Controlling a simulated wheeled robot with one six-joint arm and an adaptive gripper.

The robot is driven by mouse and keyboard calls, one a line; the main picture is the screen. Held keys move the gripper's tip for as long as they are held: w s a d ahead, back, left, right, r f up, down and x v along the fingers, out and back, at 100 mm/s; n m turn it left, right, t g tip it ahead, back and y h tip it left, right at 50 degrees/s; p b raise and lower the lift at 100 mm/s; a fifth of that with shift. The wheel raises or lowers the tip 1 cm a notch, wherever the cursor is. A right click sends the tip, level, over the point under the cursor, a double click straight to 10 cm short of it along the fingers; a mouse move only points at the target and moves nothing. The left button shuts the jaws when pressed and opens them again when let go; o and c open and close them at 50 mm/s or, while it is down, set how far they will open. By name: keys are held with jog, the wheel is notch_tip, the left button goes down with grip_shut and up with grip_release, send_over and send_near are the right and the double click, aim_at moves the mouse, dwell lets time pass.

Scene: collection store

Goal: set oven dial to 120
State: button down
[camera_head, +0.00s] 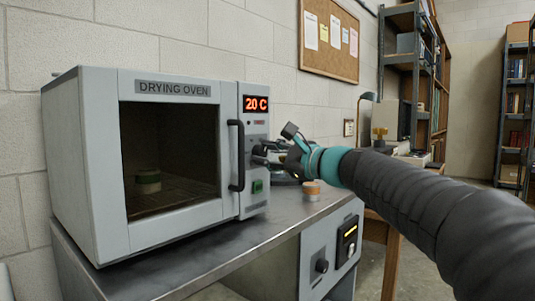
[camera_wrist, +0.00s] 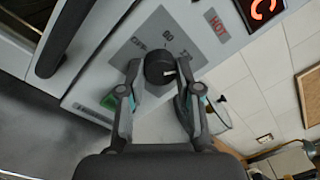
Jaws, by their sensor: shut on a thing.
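The drying oven (camera_head: 95,165) stands on a metal bench with its door closed. Its red display (camera_head: 256,103) reads 20 C. The black round dial with a pale pointer mark (camera_wrist: 160,68) sits on the grey scale plate (camera_wrist: 140,42) of the control panel. My gripper (camera_wrist: 158,82) has one finger on each side of the dial and is shut on it. In the head view my gripper (camera_head: 262,155) reaches the panel from the right and covers most of the dial.
A black door handle (camera_head: 237,155) stands out just left of the dial. A green switch (camera_head: 257,187) is below it. An orange-and-white round item (camera_head: 311,190) sits on the bench (camera_head: 215,238) under my arm. Shelves (camera_head: 408,60) stand at the back right.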

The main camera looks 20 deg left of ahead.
jog(key=c, duration=0.8)
grip_release()
jog(key=v, duration=1.2)
jog(key=shift+w, duration=0.1)
